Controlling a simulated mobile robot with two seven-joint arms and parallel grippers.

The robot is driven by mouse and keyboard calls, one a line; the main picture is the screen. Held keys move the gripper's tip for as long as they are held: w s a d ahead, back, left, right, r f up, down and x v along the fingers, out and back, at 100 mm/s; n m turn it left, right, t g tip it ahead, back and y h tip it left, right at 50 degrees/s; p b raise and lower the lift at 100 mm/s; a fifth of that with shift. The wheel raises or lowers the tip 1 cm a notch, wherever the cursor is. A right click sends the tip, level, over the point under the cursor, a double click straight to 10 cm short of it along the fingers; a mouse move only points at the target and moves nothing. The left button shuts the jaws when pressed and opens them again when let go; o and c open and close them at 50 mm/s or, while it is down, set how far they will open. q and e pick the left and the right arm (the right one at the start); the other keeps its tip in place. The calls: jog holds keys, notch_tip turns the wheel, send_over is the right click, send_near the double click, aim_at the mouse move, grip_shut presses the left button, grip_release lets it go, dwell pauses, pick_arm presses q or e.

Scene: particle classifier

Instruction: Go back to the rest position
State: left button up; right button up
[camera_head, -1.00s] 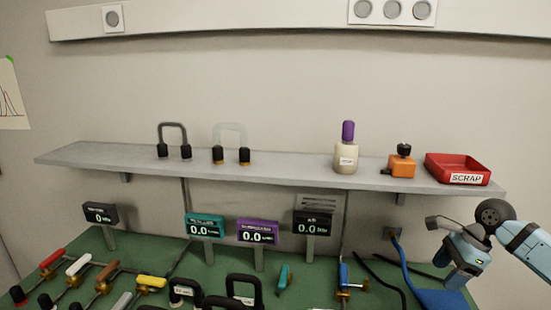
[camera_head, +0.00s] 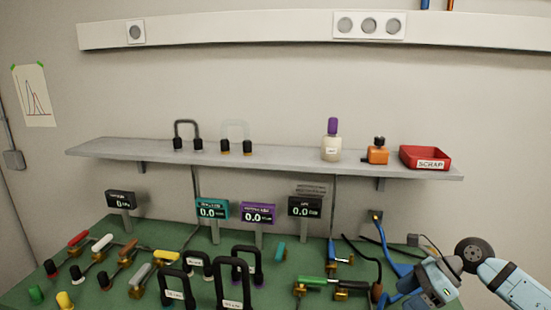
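My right arm comes in from the right edge, and its gripper (camera_head: 425,278) is above the right end of the green bench (camera_head: 200,240). The fingertips are too unclear to tell whether they are open or shut, and I see no object clearly held. My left gripper is not in view.
A grey shelf (camera_head: 280,158) holds two hose loops, a cream bottle (camera_head: 331,150) with a purple cap, an orange device (camera_head: 377,155) and a red scrap tray (camera_head: 425,158). Several displays, valves and black loops crowd the bench. Blue tubing (camera_head: 389,243) runs near my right gripper.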

jog(key=s+a+f+m+t+y+b, duration=0.2)
jog(key=s+a+f+m+t+y, duration=0.15)
jog(key=a+m, duration=0.4)
jog(key=s+a+f+m+t+y+b, duration=0.25)
jog(key=a+m+t+y, duration=0.25)
jog(key=a+m, duration=0.25)
pick_arm(q)
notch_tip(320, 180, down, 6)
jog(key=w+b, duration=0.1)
jog(key=b, duration=0.3)
pick_arm(e)
jog(key=s+f+m+t+h, duration=0.1)
jog(key=s+f+m+h, duration=0.65)
jog(key=f+m, duration=0.65)
jog(key=s+f+m+h, duration=0.75)
jog(key=f+m, duration=0.25)
jog(key=m, duration=0.8)
pick_arm(q)
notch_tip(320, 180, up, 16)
jog(key=p, duration=2)
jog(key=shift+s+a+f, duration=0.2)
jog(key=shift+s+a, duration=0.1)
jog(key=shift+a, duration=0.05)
pick_arm(e)
notch_tip(320, 180, up, 16)
jog(key=s+d, duration=0.1)
jog(key=s, duration=0.1)
jog(key=shift+s+f+y, duration=0.15)
jog(key=shift+f+y, duration=0.1)
jog(key=shift+y, duration=0.1)
